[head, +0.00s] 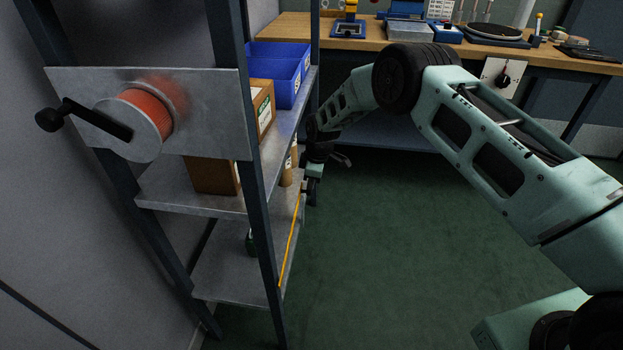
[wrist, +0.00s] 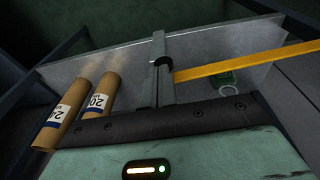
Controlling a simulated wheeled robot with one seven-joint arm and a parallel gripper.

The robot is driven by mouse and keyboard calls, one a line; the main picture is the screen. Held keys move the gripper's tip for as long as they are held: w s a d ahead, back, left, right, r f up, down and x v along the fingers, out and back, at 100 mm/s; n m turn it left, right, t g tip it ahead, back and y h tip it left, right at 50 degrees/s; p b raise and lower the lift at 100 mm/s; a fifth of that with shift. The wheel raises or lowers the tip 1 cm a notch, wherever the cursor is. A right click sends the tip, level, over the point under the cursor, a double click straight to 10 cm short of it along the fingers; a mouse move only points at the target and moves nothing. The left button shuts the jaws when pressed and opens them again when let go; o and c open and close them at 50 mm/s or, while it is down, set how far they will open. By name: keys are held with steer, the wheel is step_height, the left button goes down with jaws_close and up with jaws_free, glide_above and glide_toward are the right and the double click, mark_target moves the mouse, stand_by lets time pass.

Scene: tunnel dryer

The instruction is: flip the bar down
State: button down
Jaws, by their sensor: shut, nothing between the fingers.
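The bar is a thin yellow strip (head: 291,243) along the open right side of the shelf rack, above the lowest shelf. It slants from near the front post up to my gripper at its far end. In the wrist view the yellow bar (wrist: 245,65) runs from the right edge to the gripper. My gripper (head: 311,192) is at the rack's side by the far end of the bar. In the wrist view its fingers (wrist: 159,62) are shut with nothing between them, beside the bar's end. Whether they touch the bar is unclear.
Two cardboard tubes (wrist: 98,95) stand left of the fingers, and a green object (wrist: 226,80) lies beyond the bar. The rack's metal shelf (head: 190,200) holds boxes, with blue bins (head: 275,75) above. A workbench (head: 380,42) is behind. Green floor right of the rack is clear.

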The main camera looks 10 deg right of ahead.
steer(key=shift+w+d+f+b, duration=0.1)
steer(key=shift+f+b, duration=0.65)
steer(key=shift+f, duration=0.55)
steer(key=shift+w+d+f+b, duration=0.1)
steer(key=shift+f+b, duration=0.65)
steer(key=shift+f, duration=0.65)
steer(key=w+d+r+p, duration=0.2)
steer(key=d+r+p, duration=0.1)
steer(key=r, duration=1.2)
steer(key=shift+r, duration=0.15)
